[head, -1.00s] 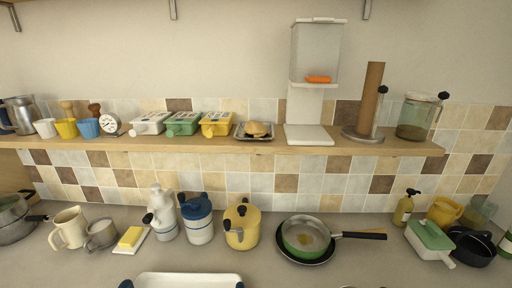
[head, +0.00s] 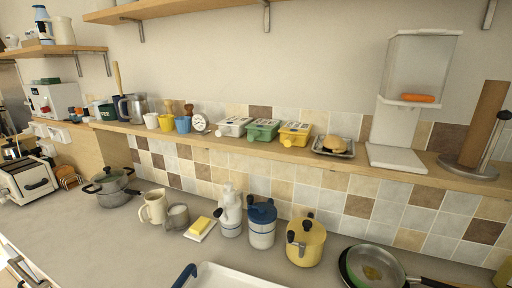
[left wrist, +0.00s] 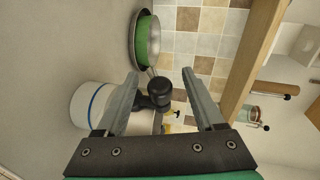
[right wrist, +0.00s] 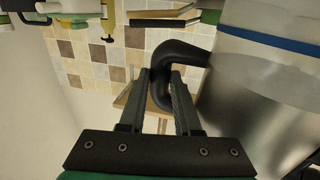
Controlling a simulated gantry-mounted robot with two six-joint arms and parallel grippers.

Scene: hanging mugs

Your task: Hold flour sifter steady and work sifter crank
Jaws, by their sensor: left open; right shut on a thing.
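The flour sifter is a pale cylinder with a blue band, large at the right of the right wrist view (right wrist: 265,85). My right gripper (right wrist: 163,75) is shut on its curved black handle (right wrist: 180,52). In the left wrist view a white, blue-banded cylinder (left wrist: 88,105), apparently the sifter, stands left of my left gripper (left wrist: 160,75). That gripper is open, with a round black knob (left wrist: 160,90), apparently the crank's, between or just beyond its fingers. Contact there cannot be told. I see neither gripper nor the held sifter in the head view.
On the counter stand a yellow pot (head: 305,242), a blue-lidded canister (head: 262,222), a butter dish (head: 200,228) and mugs. A pan (head: 372,268) is at the right; a white tray (head: 232,276) is at the front edge. A loaded wooden shelf (head: 285,155) runs above.

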